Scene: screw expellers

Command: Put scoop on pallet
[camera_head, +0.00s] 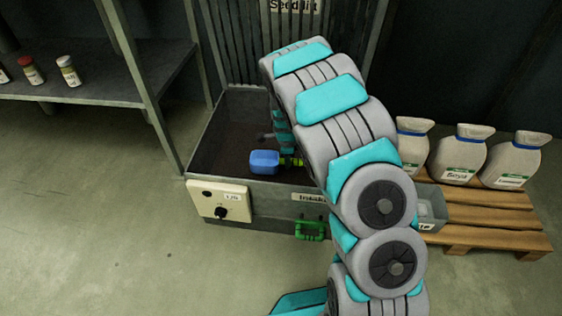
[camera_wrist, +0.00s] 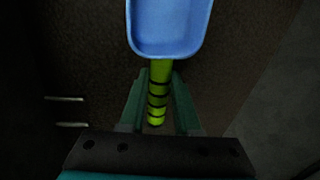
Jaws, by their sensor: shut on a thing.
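The scoop (camera_head: 264,161) has a blue bowl and a yellow-green handle with dark rings. In the wrist view the scoop (camera_wrist: 168,28) points away from me, its bowl cut off at the top edge. My gripper (camera_wrist: 160,90) is shut on the handle, one finger on each side. In the head view my arm hides most of the gripper, and the scoop is over the open metal bin (camera_head: 205,150) of dark material. Whether the bowl touches the material is unclear. The wooden pallet (camera_head: 495,217) lies on the floor at the right, partly behind my arm.
Several labelled sacks (camera_head: 462,153) stand along the back of the pallet. A grey container (camera_head: 430,208) is at its left end, beside my arm. A control box (camera_head: 220,201) and green handle (camera_head: 311,229) are on the bin's front. A shelf (camera_head: 110,85) with jars stands left.

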